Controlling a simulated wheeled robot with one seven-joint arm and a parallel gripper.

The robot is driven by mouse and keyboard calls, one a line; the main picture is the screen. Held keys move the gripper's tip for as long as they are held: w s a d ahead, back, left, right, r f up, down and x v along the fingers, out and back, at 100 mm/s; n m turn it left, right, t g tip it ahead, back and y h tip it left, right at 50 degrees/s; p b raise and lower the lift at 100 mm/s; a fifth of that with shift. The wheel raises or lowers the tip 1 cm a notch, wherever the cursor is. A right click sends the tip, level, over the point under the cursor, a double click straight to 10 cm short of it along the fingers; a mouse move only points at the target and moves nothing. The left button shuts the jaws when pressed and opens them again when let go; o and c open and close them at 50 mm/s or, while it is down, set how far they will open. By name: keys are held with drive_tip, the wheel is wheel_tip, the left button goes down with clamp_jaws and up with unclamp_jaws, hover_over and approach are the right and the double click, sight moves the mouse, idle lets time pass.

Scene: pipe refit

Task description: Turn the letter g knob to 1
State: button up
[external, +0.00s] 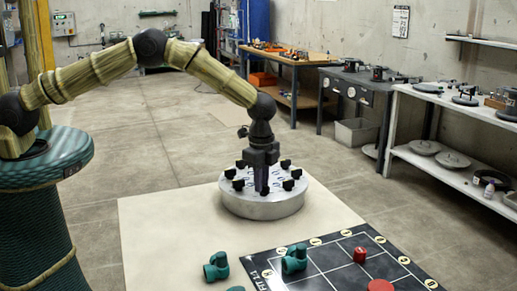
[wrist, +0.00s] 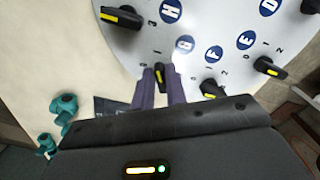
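The round pale dial plate (external: 262,205) lies on the floor mat with several black knobs around its top. In the wrist view its face (wrist: 200,18) carries blue letter discs. The letter g disc (wrist: 184,43) is washed out by glare. The g knob (wrist: 159,73), black with a yellow mark, sits just below that disc between the purple fingers of my gripper (wrist: 159,78). The fingers are on both sides of the knob with no clear gap. My gripper (external: 262,185) points straight down over the plate.
Teal pipe fittings (external: 216,267) and a black marked board (external: 330,265) with a red piece (external: 360,255) lie in front. Benches and shelves stand behind and to the right.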

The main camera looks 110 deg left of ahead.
drive_tip(key=o, duration=0.3)
drive_tip(key=shift+r, duration=0.1)
wheel_tip(320, 180, up, 17)
drive_tip(key=b, duration=0.2)
drive_tip(key=shift+r, duration=0.15)
drive_tip(key=shift+d, duration=0.1)
idle(0.4)
